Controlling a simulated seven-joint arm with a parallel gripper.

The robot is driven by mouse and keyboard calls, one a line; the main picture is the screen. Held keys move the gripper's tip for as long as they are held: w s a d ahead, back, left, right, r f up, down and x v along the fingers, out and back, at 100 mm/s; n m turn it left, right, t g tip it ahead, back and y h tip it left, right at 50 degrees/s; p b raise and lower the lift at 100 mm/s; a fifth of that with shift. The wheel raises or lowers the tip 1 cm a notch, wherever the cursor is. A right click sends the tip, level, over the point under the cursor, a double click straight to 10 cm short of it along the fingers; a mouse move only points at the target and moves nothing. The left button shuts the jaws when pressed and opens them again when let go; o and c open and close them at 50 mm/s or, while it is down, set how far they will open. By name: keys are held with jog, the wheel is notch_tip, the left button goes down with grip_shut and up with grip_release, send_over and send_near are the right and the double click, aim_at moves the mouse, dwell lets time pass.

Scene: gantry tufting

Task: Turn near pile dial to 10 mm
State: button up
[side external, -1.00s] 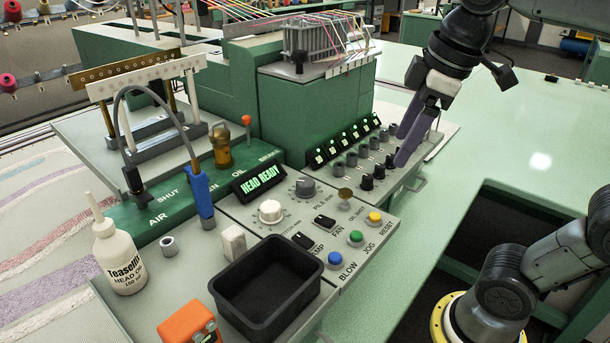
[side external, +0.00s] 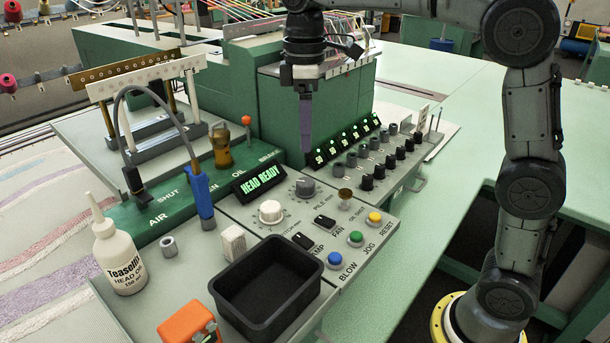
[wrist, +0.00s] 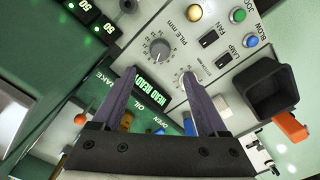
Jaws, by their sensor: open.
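The grey pile dial (side external: 305,188), a round knob with a pale pointer line and a "PILE mm" label, sits on the grey control panel (side external: 245,212). It also shows in the wrist view (wrist: 160,49), beyond and between my fingertips. A white pitch dial (side external: 270,212) sits nearer the front and is partly hidden by a finger in the wrist view. My gripper (side external: 306,150) points down, above and behind the pile dial, touching nothing visible. In the wrist view its purple fingers (wrist: 160,74) are apart with nothing between them. The exact dial reading is too small to tell.
A brass-topped button (side external: 345,195), black switches (side external: 325,221) and coloured buttons (side external: 356,238) stand close right of the dials. The HEAD READY display (side external: 259,184) is to the left. A black bin (side external: 266,322) stands in front. Rows of small knobs (side external: 366,168) lie behind right.

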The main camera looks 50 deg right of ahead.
aim_at(305, 182)
notch_tip(305, 182, down, 11)
jog(key=shift+r, duration=0.15)
jog(key=shift+c, duration=0.2)
grip_shut()
dwell(0.3)
